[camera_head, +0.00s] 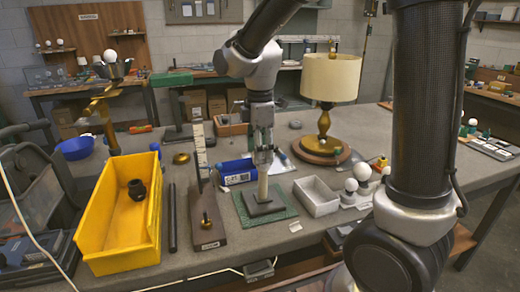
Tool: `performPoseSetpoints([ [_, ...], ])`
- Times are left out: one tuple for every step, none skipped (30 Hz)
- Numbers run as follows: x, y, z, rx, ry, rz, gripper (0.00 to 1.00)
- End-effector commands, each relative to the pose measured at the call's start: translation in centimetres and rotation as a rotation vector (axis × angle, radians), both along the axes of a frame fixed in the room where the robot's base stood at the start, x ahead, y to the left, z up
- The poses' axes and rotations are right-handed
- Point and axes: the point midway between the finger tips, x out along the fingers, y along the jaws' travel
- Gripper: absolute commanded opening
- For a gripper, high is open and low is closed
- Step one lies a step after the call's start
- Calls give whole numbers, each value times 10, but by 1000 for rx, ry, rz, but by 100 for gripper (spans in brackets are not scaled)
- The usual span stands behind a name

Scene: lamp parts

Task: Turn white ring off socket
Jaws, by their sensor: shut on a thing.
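My gripper (263,156) points straight down at the middle of the bench, with its fingers closed around the top of a pale upright post (263,186). The post stands on a dark square base (263,204), on a green mat (285,212). The fingers cover the post's top end, where the white ring and socket cannot be made out separately at this size. The post looks upright.
A wooden stand with a white scale (200,155) is close left of the mat. A white tray (318,208) is close right; a lamp (330,80) stands behind. My arm blocks the right side.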

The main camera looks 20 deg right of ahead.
Motion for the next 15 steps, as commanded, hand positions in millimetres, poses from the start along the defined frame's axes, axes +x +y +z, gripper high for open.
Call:
performPoseSetpoints([
  [-1,0,0,0,2,25,25],
  [-1,0,0,0,2,55,25],
  [-2,0,0,0,2,109,25],
  [-2,0,0,0,2,161,25],
  [-3,-1,0,0,2,216,25],
  [-3,-1,0,0,2,291,25],
  [-4,-1,0,0,2,345,25],
  [-4,-1,0,0,2,395,25],
  [-5,-1,1,-1,2,455,25],
  [-5,-1,1,-1,2,494,25],
  [-5,-1,1,-1,2,527,25],
  [-6,-1,1,-1,2,559,25],
  [-6,-1,1,-1,3,577,25],
  [-6,-1,1,-1,3,588,25],
  [-6,-1,1,-1,3,595,25],
])
